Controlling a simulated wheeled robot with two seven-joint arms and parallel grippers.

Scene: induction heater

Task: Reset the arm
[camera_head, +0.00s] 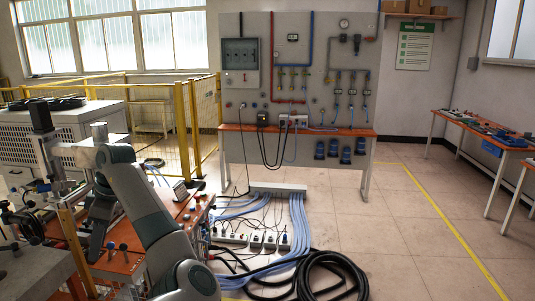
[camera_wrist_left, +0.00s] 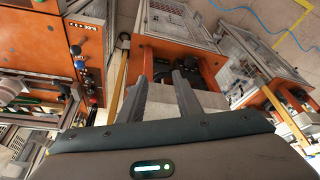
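My left arm comes in from the bottom of the head view, bends at an elbow, and its dark gripper (camera_head: 97,240) hangs down over the orange bench at the left. In the left wrist view the two grey fingers of the left gripper (camera_wrist_left: 160,88) stand apart, with nothing clearly held between them. A pale block-like surface shows behind and between the fingers; I cannot tell its distance. The orange bench (camera_head: 120,262) with knobs and a small panel lies beside and below the gripper. My right gripper is in neither view.
A grey wall panel (camera_head: 320,85) with pipes and gauges stands behind. Blue hoses (camera_head: 300,225) and a coiled black hose (camera_head: 335,272) lie on the floor. A yellow fence (camera_head: 180,120) stands behind the bench. A side table (camera_head: 480,130) is at right. The right-hand floor is clear.

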